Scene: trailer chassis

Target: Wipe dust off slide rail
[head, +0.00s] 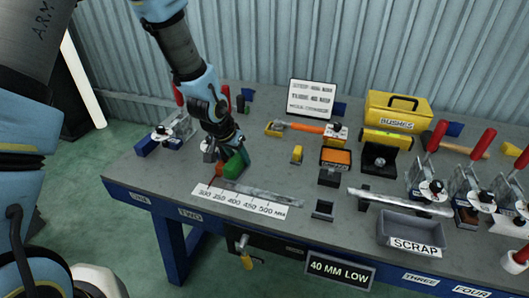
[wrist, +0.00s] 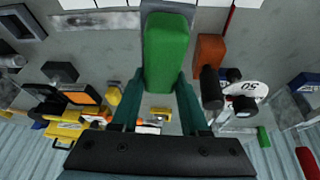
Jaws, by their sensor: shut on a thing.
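My gripper (head: 230,146) is shut on a green block (head: 236,165) with a dark grey underside, low over the bench. In the wrist view the green block (wrist: 166,48) sits between the two teal fingers (wrist: 160,88). A mottled grey metal rail (head: 268,193) lies behind the white millimetre scale, just right of the block. It also shows in the wrist view (wrist: 95,22), beside the block. I cannot tell whether the block touches the rail or the bench. A second metal bar (head: 400,202) lies farther right, behind the scrap tray.
A red-orange block (wrist: 210,48) is close beside the green one. The white scale (head: 238,201) lies in front. The scrap tray (head: 411,228), several red-handled clamps (head: 432,180) and a yellow bushes box (head: 397,112) stand right. Bare bench lies front left.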

